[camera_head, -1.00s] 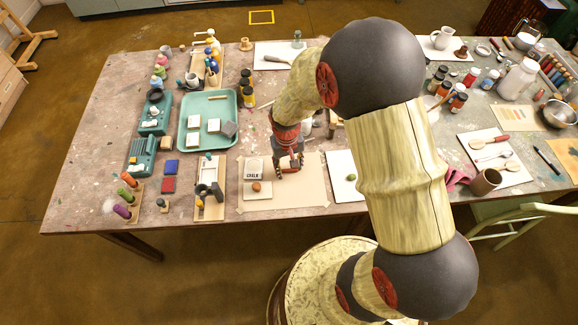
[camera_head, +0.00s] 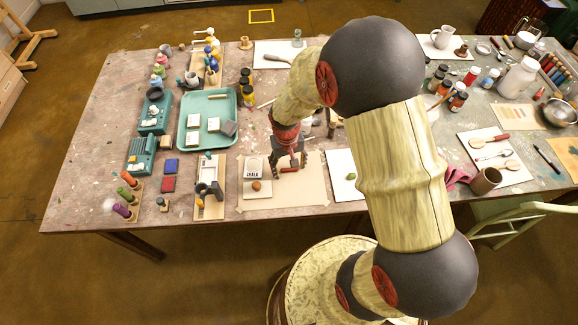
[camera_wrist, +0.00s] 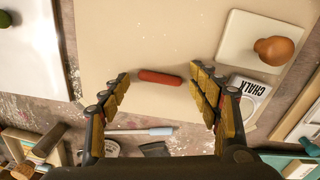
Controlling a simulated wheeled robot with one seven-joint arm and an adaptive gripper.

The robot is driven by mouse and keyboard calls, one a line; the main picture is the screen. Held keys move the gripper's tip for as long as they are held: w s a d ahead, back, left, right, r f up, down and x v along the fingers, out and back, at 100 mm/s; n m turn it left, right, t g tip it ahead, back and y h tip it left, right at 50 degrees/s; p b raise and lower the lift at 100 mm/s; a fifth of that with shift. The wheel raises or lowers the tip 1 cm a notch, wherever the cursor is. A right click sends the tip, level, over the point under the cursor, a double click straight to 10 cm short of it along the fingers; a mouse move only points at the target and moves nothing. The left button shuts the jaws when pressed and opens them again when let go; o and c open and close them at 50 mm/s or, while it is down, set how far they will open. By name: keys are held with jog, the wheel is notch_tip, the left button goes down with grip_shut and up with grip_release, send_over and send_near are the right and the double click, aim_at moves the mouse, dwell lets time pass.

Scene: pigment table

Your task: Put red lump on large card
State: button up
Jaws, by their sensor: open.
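My gripper (camera_head: 289,168) is open above the large beige sheet (camera_head: 315,190). In the wrist view, its fingertips (camera_wrist: 161,72) stand wide apart on either side of a short red stick (camera_wrist: 160,77), which lies flat on the sheet with gaps to both fingers. The only reddish lump in view is a rounded orange-brown one (camera_wrist: 274,50). It sits on a small pale card (camera_wrist: 236,42) to the right of my fingers in the wrist view. In the head view this lump (camera_head: 256,186) is left of my gripper, on the small card (camera_head: 262,194).
A chalk box (camera_head: 253,168) stands right by the small card. A white card (camera_head: 345,190) with a green lump (camera_head: 351,176) lies to the right. A teal tray (camera_head: 181,140) with blocks is at the left. The sheet's front part is bare.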

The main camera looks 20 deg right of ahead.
notch_tip(320, 180, up, 13)
jog(key=p, duration=0.4)
notch_tip(320, 180, up, 8)
jog(key=t, duration=0.1)
send_over(288, 170)
jog(key=s, duration=0.1)
jog(key=s+a+r+n+t, duration=0.1)
jog(key=s+r+t, duration=0.3)
jog(key=s+r, duration=1.1)
jog(key=shift+r+t, duration=0.3)
jog(key=shift+r, duration=0.5)
jog(key=shift+s+a, duration=0.1)
